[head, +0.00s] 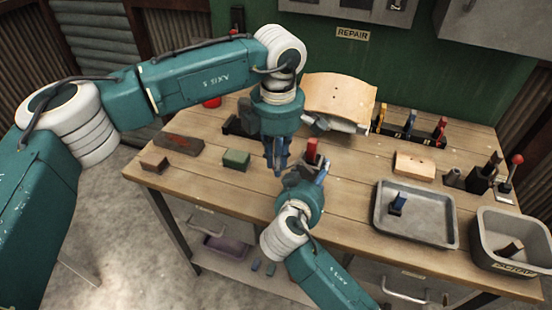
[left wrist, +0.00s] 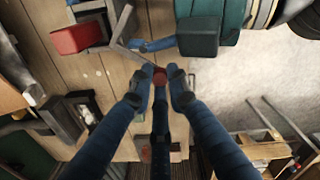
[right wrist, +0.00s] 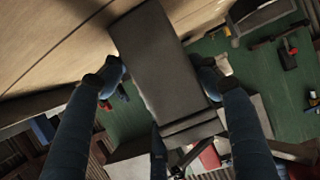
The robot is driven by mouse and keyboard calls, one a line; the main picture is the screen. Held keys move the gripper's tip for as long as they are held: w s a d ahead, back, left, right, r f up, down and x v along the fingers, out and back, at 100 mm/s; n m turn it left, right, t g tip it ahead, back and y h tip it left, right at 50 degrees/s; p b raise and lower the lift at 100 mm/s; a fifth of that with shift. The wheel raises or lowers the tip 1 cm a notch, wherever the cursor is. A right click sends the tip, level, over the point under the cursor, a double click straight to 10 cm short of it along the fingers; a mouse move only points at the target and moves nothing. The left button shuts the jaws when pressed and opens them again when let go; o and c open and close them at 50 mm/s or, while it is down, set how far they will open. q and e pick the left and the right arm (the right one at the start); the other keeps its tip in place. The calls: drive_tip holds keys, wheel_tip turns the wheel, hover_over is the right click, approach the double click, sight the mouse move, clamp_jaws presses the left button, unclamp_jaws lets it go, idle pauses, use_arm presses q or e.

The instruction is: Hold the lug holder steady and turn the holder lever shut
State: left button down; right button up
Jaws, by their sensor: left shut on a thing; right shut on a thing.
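The lug holder shows in the right wrist view as a grey block (right wrist: 160,65) between my right gripper's fingertips (right wrist: 160,80), and the gripper is shut on it. In the head view my right gripper (head: 310,178) reaches in from the front, beside a red block (head: 312,152); most of the holder is hidden there. That red block also shows in the left wrist view (left wrist: 78,37), beside grey metal parts. My left gripper (head: 276,168) points down just left of the right one.
A green box (head: 236,159) and brown block (head: 153,164) lie to the left. A curved wooden panel (head: 340,97) and a rack of coloured handles (head: 408,130) stand behind. A metal tray (head: 430,238) and scrap bin (head: 500,262) are at right.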

use_arm(q)
drive_tip(key=shift+d, duration=0.1)
drive_tip(key=c, duration=1.6)
unclamp_jaws()
drive_tip(key=shift+c, duration=0.2)
wheel_tip(320, 180, up, 12)
drive_tip(key=shift+s, duration=0.3)
